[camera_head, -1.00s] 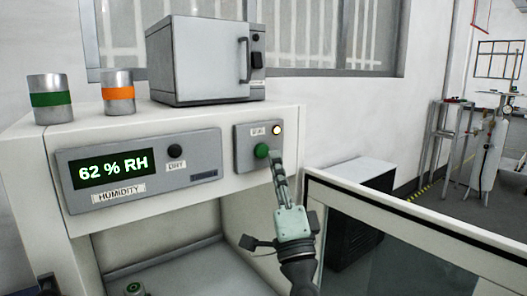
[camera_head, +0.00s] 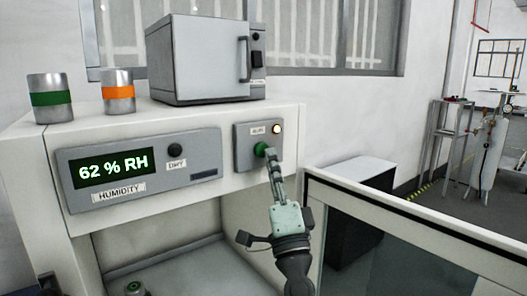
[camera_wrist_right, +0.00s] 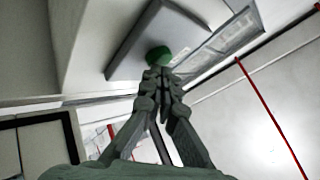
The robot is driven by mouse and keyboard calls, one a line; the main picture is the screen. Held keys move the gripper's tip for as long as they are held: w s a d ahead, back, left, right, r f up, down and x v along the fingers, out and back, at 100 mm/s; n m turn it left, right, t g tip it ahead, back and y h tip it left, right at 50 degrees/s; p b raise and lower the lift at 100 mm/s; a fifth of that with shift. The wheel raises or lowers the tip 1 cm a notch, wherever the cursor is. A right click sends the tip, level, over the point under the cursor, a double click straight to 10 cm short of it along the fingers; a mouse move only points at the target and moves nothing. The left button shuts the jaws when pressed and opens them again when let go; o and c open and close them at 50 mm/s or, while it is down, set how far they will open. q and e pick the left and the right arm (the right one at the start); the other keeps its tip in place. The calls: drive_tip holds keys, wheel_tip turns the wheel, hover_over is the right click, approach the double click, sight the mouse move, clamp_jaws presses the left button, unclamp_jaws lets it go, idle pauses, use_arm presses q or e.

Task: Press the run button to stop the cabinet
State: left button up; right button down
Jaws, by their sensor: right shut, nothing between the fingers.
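The green run button (camera_head: 260,149) sits on a small grey panel (camera_head: 244,160) at the right of the cabinet front (camera_head: 235,183). A lit yellowish lamp (camera_head: 277,129) is above and right of it, beside a label. My right gripper (camera_head: 268,152) is shut and empty, its fingertips at the button's right edge in the head view. In the right wrist view the closed fingertips (camera_wrist_right: 160,76) overlap the lower part of the green button (camera_wrist_right: 159,55); whether they touch it I cannot tell. My left gripper is not in view.
A humidity display (camera_head: 113,168) reads 62 % RH, with a dark DRY knob (camera_head: 175,151) beside it. A grey oven-like box (camera_head: 205,60) and two cans, green-banded (camera_head: 50,98) and orange-banded (camera_head: 118,92), stand on top. A black-edged glass panel (camera_head: 400,215) stands right of my arm.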

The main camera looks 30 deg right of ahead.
drive_tip(key=shift+w, duration=0.1)
idle(0.6)
drive_tip(key=shift+w, duration=0.3)
drive_tip(key=shift+s, duration=0.45)
idle(0.3)
drive_tip(key=shift+h, duration=0.3)
drive_tip(key=shift+s+d, duration=0.2)
drive_tip(key=shift+s, duration=2.7)
